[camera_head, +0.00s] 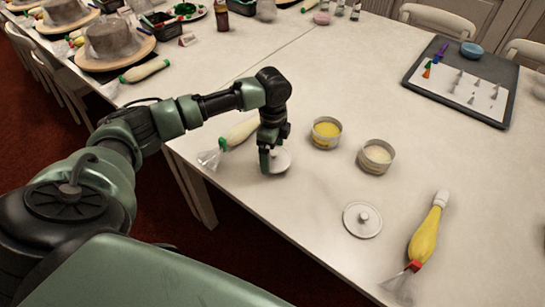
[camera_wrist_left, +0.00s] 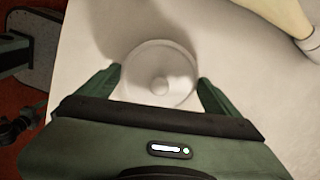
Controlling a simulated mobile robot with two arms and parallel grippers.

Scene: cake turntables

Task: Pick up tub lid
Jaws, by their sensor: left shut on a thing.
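A round white tub lid with a small knob (camera_head: 281,160) is under my left gripper (camera_head: 270,158) near the table's left edge. In the left wrist view the same lid (camera_wrist_left: 158,86) lies between the two green fingers of my left gripper (camera_wrist_left: 160,84), which is shut on its rim. I cannot tell whether it still touches the table. A second white lid (camera_head: 362,220) lies flat on the table. Two open tubs, one with yellow content (camera_head: 326,132) and one with pale content (camera_head: 376,156), stand behind it. My right gripper is not in view.
A white piping bag (camera_head: 240,132) lies just behind my left gripper, and a yellow one (camera_head: 425,236) lies at the right. A dark tray with a white sheet (camera_head: 465,88) is at the back right.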

